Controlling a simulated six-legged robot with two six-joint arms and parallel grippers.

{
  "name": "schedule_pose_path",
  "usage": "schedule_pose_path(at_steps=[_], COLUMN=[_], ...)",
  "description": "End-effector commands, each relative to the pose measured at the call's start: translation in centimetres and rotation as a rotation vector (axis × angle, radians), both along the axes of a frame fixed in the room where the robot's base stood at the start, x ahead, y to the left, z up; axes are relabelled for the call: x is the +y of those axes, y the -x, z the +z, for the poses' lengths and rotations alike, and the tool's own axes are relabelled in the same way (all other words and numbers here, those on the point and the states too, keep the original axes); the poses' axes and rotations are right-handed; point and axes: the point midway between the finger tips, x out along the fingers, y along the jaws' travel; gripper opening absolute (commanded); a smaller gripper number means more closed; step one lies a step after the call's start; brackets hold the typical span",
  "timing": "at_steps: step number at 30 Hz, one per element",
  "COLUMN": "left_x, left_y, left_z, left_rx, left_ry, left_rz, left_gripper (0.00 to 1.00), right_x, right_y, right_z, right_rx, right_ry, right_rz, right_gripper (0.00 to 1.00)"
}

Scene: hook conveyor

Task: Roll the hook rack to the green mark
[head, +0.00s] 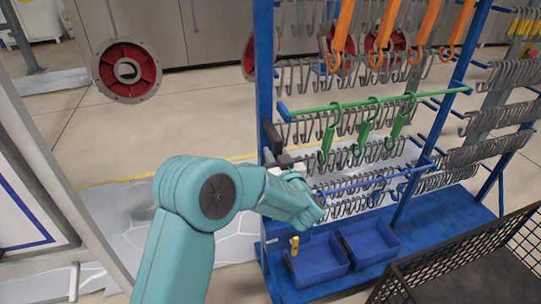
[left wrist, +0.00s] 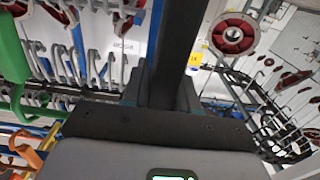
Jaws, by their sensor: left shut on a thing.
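The hook rack (head: 264,70) is a tall blue frame with rows of grey hooks, plus orange and green hooks. It stands right of centre in the head view, and its hooks also show at the left in the left wrist view (left wrist: 62,62). My left gripper (head: 276,148) is at the rack's left upright, partly hidden by my teal arm. It is shut on a dark part of the rack (left wrist: 182,45), seen as a bar in the left wrist view. My right gripper is not in view. I see no green floor mark.
Two blue bins (head: 318,262) sit on the rack's base. A black wire basket (head: 470,262) stands at the lower right. Round red and grey parts (head: 127,70) hang at the upper left. A pale panel (head: 40,170) is at the left edge. Open floor (head: 205,105) lies behind.

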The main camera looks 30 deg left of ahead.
Motion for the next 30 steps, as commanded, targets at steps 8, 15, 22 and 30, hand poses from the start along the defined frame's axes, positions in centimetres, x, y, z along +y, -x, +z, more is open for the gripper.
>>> schedule_pose_path(at_steps=[8, 15, 22, 30], left_x=[-0.3, -0.1, -0.2, -1.6], left_y=[-0.2, 0.0, -0.1, 0.7], left_z=[0.1, 0.0, 0.0, 0.0], left_rx=[-0.001, 0.001, 0.000, 0.001], left_ry=[-0.002, -0.002, -0.001, -0.001], left_rz=[-0.004, 0.001, -0.001, -0.006], left_gripper=[0.00, 0.31, 0.49, 0.49], right_x=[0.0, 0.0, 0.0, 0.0], right_y=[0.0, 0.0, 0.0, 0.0], right_z=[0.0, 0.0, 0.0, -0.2], right_rx=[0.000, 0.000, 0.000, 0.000], right_ry=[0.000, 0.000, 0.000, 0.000], right_rz=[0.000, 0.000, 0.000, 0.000], right_gripper=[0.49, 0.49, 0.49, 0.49])
